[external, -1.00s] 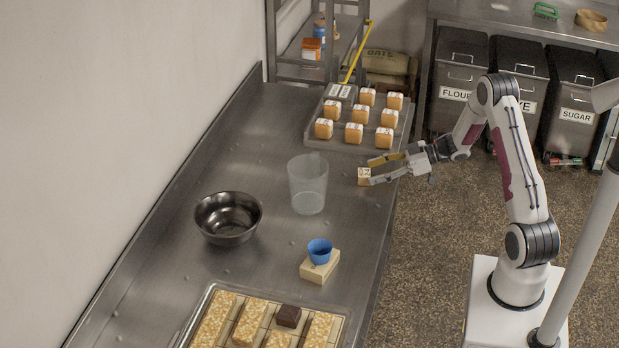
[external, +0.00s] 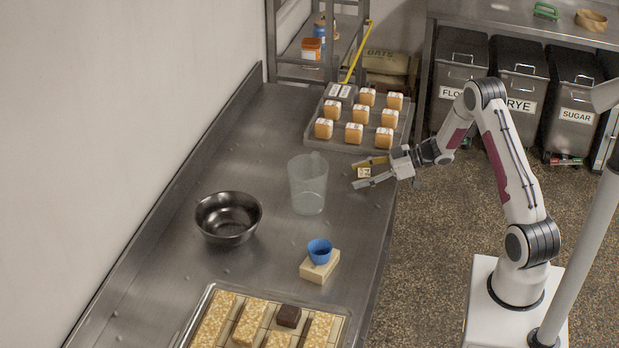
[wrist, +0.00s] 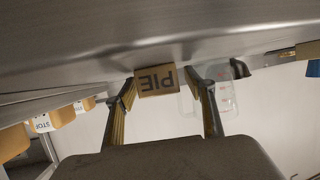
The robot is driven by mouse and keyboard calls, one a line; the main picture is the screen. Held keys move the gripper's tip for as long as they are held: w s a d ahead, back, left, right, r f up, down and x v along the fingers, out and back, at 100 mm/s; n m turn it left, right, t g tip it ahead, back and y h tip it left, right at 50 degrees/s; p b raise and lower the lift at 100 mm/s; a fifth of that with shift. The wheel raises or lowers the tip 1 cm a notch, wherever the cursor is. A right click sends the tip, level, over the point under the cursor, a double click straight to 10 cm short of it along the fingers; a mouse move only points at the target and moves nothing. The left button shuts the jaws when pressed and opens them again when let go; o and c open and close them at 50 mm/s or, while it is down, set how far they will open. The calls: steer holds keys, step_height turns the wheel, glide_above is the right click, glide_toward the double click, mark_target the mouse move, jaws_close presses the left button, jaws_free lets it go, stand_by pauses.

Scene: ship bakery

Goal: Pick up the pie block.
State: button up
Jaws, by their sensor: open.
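The pie block (external: 364,172) is a small tan block with dark lettering. It sits near the right edge of the steel counter, beside the clear jug. In the wrist view the block (wrist: 157,82) shows its "PIE" label upside down. My gripper (external: 357,178) is open, with one finger on each side of the block. In the wrist view the fingertips (wrist: 160,78) flank the block closely; I cannot tell whether either touches it. The fingers partly cover the block in the external view.
A clear jug (external: 307,186) stands just left of my gripper. A tray (external: 350,147) of several labelled blocks lies behind. A dark bowl (external: 228,238), a blue cup (external: 319,251) on a pale block (external: 320,267), and a front tray (external: 190,325) stand nearer. The counter's right edge is close.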

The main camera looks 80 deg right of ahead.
mark_target(361, 172)
stand_by(0.4)
steer(key=c, duration=1.2)
steer(key=shift+o, duration=0.2)
steer(key=shift+r, duration=0.2)
steer(key=shift+r, duration=4.8)
